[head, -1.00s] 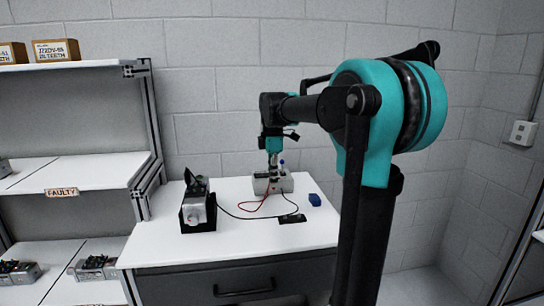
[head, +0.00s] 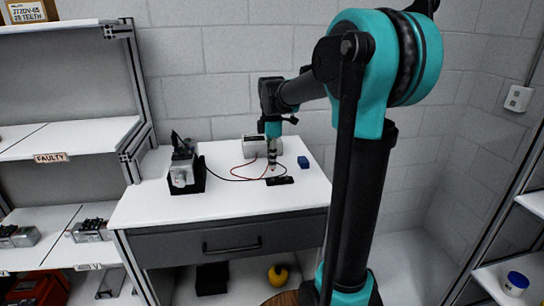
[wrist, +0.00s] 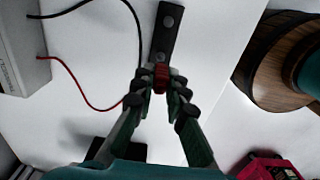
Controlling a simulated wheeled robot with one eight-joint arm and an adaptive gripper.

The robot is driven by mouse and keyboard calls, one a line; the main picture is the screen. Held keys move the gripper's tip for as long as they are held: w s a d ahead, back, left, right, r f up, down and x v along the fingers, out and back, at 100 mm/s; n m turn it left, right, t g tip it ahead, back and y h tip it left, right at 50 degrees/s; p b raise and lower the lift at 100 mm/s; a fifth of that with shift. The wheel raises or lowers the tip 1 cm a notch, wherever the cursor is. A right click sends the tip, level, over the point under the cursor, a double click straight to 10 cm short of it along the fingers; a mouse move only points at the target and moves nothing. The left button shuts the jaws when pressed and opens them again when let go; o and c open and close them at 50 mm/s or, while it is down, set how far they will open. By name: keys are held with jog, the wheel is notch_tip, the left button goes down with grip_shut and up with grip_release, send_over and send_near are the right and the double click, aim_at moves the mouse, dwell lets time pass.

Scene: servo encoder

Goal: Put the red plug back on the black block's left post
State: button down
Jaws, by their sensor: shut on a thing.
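My gripper (head: 271,166) is low over the white table, beside the black block (head: 280,180). In the wrist view my gripper (wrist: 160,92) is shut on the red plug (wrist: 160,78), which sits between the fingertips. The black block (wrist: 168,30) lies just beyond the plug, with two round grey posts showing on top. The plug appears at the block's near end in the picture; whether it touches the block cannot be told. A red wire (wrist: 75,85) runs from the light grey box (wrist: 20,50) toward the gripper.
The grey box (head: 256,148) stands behind the gripper. A blue block (head: 303,162) lies to its right. A dark-based device (head: 182,175) stands on the table's left, with a black wire running from it. Bare table (head: 235,200) lies in front.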

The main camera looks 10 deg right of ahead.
jog(key=shift+f, duration=1.6)
jog(key=shift+f, duration=0.2)
dwell(0.5)
jog(key=c, duration=1.5)
grip_release()
jog(key=shift+o, duration=0.2)
jog(key=shift+r, duration=0.1)
jog(key=shift+r, duration=3.4)
